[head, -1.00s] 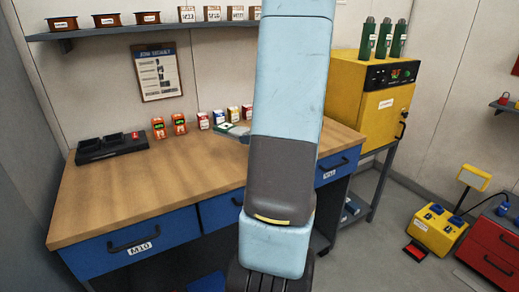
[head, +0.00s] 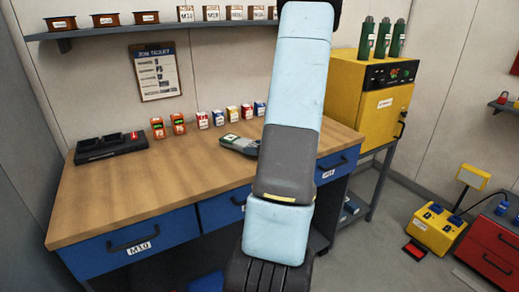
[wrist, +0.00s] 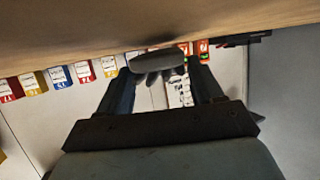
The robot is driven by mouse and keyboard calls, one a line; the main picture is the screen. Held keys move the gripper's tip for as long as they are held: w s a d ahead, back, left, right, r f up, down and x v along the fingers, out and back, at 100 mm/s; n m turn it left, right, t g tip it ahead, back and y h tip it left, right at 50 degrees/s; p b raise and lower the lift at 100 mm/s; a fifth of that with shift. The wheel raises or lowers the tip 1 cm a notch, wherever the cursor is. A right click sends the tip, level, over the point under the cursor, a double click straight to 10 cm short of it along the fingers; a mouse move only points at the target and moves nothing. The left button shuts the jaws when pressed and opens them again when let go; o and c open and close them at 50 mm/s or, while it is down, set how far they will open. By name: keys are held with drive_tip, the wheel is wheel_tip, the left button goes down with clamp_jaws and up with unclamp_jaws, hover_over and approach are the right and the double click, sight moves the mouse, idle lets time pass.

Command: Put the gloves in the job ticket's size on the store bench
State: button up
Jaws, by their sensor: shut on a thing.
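My gripper (wrist: 160,82) is shut on a grey glove bundle (wrist: 158,62), whose glove fingers show between the jaws in the wrist view. In the head view the bundle (head: 240,143) sticks out left of my arm, over the wooden bench (head: 120,190), with a pale and green label too small to read. My arm hides the gripper there. I cannot tell whether the bundle touches the bench. The job ticket (head: 157,71) hangs on the back wall; its rows are too small to read. It is partly visible behind the jaws in the wrist view.
Several small coloured boxes (head: 232,113) and two orange items (head: 158,128) line the bench's back. A black tray (head: 110,147) lies at the left. The front and left-middle bench top is clear. A yellow oven (head: 370,95) stands right of the bench; a shelf (head: 150,28) hangs above.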

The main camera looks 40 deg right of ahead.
drive_tip(key=shift+f, duration=0.65)
drive_tip(key=o, duration=1.2)
drive_tip(key=shift+o, duration=0.2)
